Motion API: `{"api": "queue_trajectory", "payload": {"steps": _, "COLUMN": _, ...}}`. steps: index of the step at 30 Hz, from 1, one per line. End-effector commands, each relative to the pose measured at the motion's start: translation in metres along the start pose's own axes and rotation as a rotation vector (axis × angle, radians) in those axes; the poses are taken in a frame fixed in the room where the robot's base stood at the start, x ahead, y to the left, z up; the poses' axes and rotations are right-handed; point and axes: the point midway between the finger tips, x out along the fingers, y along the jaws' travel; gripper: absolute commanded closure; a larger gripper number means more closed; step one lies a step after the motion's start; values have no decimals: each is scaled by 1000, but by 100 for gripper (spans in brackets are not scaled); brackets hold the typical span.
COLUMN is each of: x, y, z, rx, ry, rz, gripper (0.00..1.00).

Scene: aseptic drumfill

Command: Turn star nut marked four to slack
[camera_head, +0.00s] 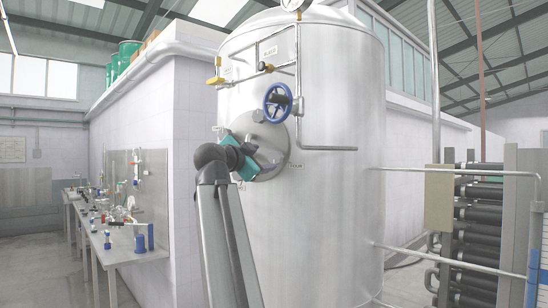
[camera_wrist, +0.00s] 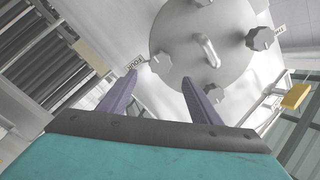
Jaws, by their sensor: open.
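The round metal hatch (camera_head: 267,140) is on the front of the large steel tank, partly hidden behind my gripper. In the wrist view the hatch (camera_wrist: 187,38) fills the top, with a bar handle (camera_wrist: 206,50) at its middle and several star nuts around its rim. A label reading FOUR (camera_wrist: 135,61) is at the rim's lower left, with star nut four (camera_wrist: 161,62) beside it. My gripper (camera_wrist: 159,77) is open. Its two purple fingers point toward the hatch and appear either side of that nut in the picture, with nothing held. Contact cannot be told.
A blue handwheel (camera_head: 277,102) with pipework is just above the hatch. A yellow-handled valve (camera_head: 216,76) is at the tank's upper left. A bench (camera_head: 120,252) with small equipment runs along the left wall. Dark horizontal tubes (camera_head: 480,215) stand at the right.

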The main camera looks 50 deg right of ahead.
Motion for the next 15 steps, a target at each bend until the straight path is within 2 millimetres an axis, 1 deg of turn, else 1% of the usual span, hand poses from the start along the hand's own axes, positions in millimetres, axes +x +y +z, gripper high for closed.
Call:
{"api": "queue_trajectory", "payload": {"steps": 1, "x": 8, "y": -2, "z": -2, "rx": -1, "ry": 1, "rz": 2, "gripper": 42}}
{"api": "queue_trajectory", "payload": {"steps": 15, "x": 76, "y": -2, "z": -2, "rx": -2, "ry": 0, "rz": 2, "gripper": 42}}
